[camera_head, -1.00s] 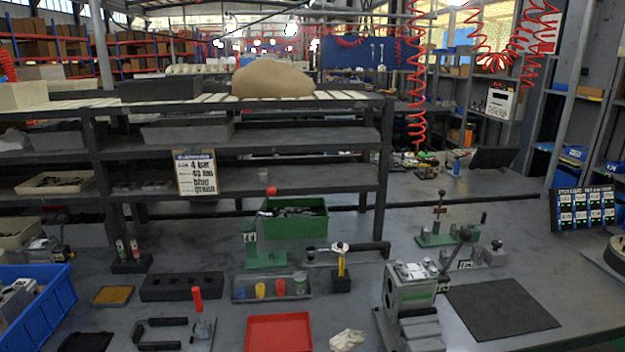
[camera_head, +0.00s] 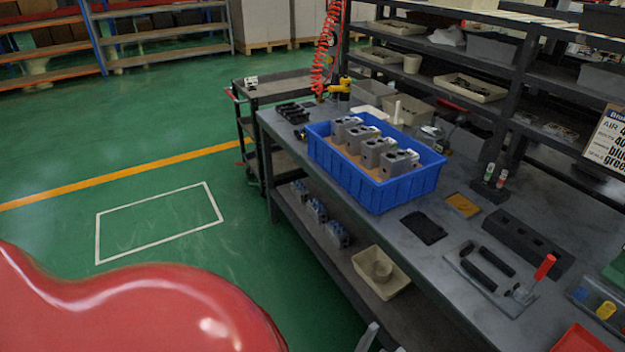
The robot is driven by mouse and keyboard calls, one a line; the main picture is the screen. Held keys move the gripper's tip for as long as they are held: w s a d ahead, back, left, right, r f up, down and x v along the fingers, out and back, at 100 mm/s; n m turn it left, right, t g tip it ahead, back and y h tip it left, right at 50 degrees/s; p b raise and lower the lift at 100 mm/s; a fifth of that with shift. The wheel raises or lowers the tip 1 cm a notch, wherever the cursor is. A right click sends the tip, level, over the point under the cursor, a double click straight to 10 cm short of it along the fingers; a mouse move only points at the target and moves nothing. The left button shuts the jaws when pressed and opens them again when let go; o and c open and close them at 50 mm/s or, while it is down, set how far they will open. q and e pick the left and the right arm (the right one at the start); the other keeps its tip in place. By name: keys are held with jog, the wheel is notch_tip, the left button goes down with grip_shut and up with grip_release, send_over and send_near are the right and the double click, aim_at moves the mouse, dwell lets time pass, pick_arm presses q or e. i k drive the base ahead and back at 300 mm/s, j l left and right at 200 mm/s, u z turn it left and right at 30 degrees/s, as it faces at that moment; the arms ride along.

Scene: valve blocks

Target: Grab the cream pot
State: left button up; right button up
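My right gripper is out of view.
A blue crate (camera_head: 375,194) with several grey valve blocks stands on the workbench (camera_head: 405,262) above the shelf. Blue-grey parts (camera_head: 317,209) sit farther along the lower shelf. A large red surface fills the bottom left. Green floor (camera_head: 170,185) is clear left of the bench.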

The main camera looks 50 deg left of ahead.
aim_at(382, 270)
jog(key=u, duration=0.95)
jog(key=i+j+u, duration=0.2)
jog(key=i, duration=0.3)
jog(key=i+u, duration=0.15)
jog(key=i, duration=0.35)
